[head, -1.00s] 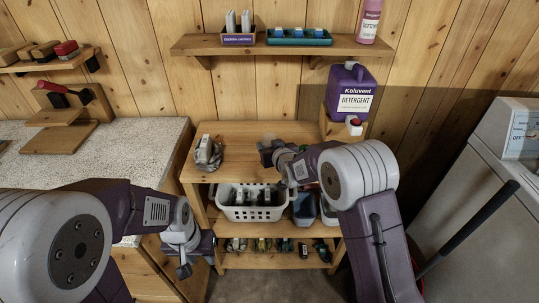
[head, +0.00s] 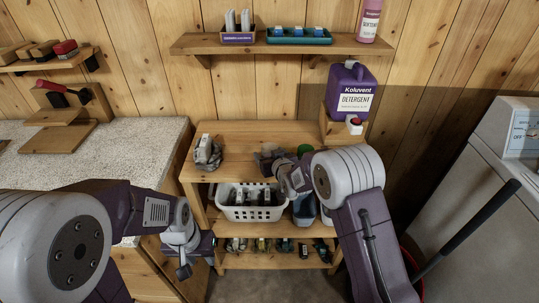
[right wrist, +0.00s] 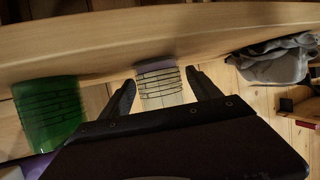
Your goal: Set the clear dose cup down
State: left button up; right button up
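The clear dose cup (right wrist: 160,85), with dark ring lines and a purplish band at one end, shows between the fingertips of my right gripper (right wrist: 160,84) in the right wrist view. A narrow gap shows on each side of it, so the fingers look open around it. The purplish end appears to meet the wooden top. In the head view my right gripper (head: 266,158) is low over the wooden stand's top (head: 245,135); the cup is hard to make out there. My left gripper (head: 190,258) is low in front of the stand; its fingers are unclear.
A green cup (right wrist: 48,115) stands beside the clear one and partly shows in the head view (head: 304,150). A grey cloth bundle (head: 207,152) lies at the top's left. A detergent jug (head: 352,92) stands behind right. A white basket (head: 250,212) sits below.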

jog(key=shift+r, duration=0.3)
jog(key=v, duration=1.2)
jog(key=s+d+f+m+g+h, duration=0.25)
jog(key=s+d+f+g, duration=0.45)
jog(key=s+d, duration=0.4)
jog(key=s+d+f+m+g+h, duration=0.1)
jog(key=s+d+g, duration=0.1)
jog(key=s, duration=0.5)
jog(key=s+d+f+g+h, duration=0.1)
jog(key=s+g, duration=0.2)
jog(key=s, duration=0.4)
jog(key=shift+y, duration=0.25)
notch_tip(320, 180, up, 5)
jog(key=p, duration=0.5)
jog(key=shift+w+d+r+p, duration=0.15)
jog(key=shift+r+p, duration=0.1)
jog(key=shift+p, duration=0.15)
